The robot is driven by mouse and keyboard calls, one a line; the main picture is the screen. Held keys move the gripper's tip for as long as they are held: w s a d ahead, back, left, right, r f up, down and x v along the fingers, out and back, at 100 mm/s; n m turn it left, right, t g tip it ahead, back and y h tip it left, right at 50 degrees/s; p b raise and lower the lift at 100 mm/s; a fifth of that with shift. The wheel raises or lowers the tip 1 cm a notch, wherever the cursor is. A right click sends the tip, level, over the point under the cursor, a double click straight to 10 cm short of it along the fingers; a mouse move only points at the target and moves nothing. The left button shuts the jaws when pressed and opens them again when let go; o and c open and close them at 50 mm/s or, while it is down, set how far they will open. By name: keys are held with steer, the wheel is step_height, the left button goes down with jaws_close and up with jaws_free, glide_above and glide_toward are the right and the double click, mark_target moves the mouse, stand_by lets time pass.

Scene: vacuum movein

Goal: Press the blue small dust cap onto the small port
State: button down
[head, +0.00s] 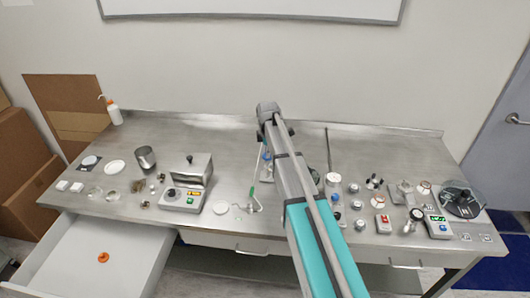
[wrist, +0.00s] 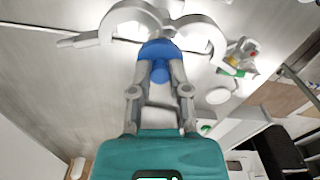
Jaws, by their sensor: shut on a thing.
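My gripper (wrist: 160,66) is shut on the blue small dust cap (wrist: 158,49), which sits between the fingertips in the wrist view. A grey, curved metal piece with two ring-like arms (wrist: 165,22) is just beyond the cap. The cap's far edge overlaps this piece in the picture; I cannot tell whether they touch. I cannot make out the small port, which may be hidden behind the cap. In the head view my arm reaches over the middle of the bench and largely hides the gripper.
The steel bench (head: 236,150) holds a metal box with buttons (head: 187,187) left of my arm. A drawer (head: 100,255) is open at the front left.

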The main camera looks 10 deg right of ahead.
steer(key=shift+f+b, duration=0.4)
stand_by(0.5)
stand_by(0.3)
steer(key=c, duration=0.5)
jaws_free()
steer(key=shift+s, duration=0.15)
steer(key=shift+r, duration=0.15)
